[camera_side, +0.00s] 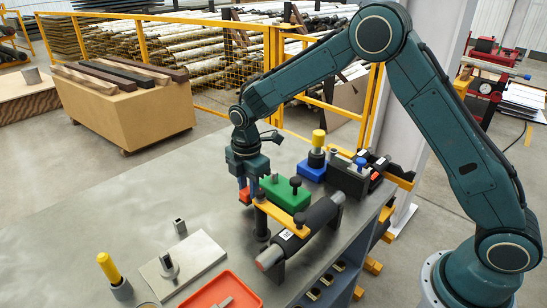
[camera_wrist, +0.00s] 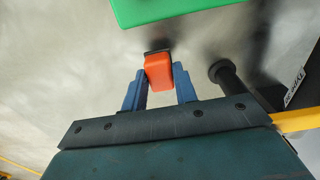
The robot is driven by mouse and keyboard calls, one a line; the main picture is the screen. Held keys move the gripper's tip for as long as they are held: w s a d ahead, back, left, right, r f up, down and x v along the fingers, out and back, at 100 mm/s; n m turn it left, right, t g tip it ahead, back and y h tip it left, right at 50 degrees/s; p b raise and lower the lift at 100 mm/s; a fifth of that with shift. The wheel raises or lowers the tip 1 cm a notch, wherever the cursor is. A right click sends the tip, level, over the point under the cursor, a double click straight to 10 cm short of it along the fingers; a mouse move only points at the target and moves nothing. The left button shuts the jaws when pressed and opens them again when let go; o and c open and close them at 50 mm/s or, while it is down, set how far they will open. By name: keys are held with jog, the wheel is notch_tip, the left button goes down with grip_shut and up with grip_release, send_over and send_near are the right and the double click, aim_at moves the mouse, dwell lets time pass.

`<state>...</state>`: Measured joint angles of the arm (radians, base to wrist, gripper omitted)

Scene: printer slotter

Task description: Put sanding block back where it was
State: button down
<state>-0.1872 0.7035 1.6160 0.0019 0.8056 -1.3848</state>
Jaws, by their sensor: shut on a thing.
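The sanding block (camera_wrist: 159,73) is a small orange-red block with a dark face at its far end. My gripper (camera_wrist: 159,80) has its two blue fingers shut on the block's sides. In the side view my gripper (camera_side: 247,186) points down over the grey table, and the orange block (camera_side: 244,196) shows partly between the fingers, low near the tabletop. I cannot tell whether it touches the table. A green block (camera_side: 284,193) with dark knobs stands close to the right; its edge shows at the top of the wrist view (camera_wrist: 175,8).
A dark roller (camera_side: 312,220) with a yellow arm (camera_side: 280,218) lies at right on the table. A blue base with a yellow knob (camera_side: 317,150) stands behind. A red tray (camera_side: 222,290), a metal plate (camera_side: 184,262) and a yellow-handled tool (camera_side: 112,273) are in front. The left tabletop is clear.

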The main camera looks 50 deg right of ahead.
jog(key=shift+f, duration=1)
jog(key=shift+f, duration=0.1)
jog(key=c, duration=1.1)
grip_release()
notch_tip(320, 180, up, 12)
jog(key=shift+s, duration=0.1)
